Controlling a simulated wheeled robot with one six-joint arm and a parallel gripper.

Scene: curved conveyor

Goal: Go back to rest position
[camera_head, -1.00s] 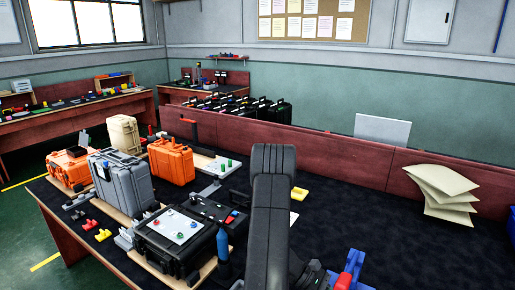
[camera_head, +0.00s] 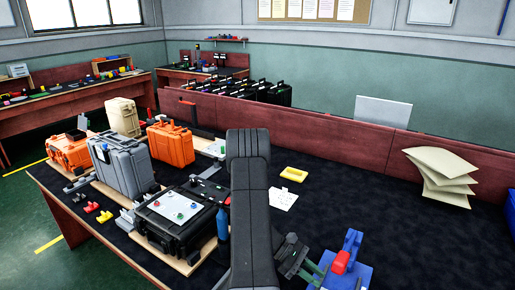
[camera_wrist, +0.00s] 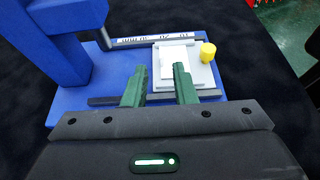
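My gripper (camera_wrist: 158,88) shows in the wrist view with two green fingers apart and nothing held between them. It points at a blue fixture (camera_wrist: 70,50) with an upright block at its left. A grey plate with a white piece (camera_wrist: 178,62) and a yellow knob (camera_wrist: 208,51) lies just beyond the fingertips. Whether the fingers touch the fixture is unclear. In the head view my arm rises in the middle foreground, and the gripper (camera_head: 306,270) is low, left of the blue fixture with a red part (camera_head: 342,262).
A blue bottle (camera_head: 222,222) stands close left of my arm. The table's right-centre is clear.

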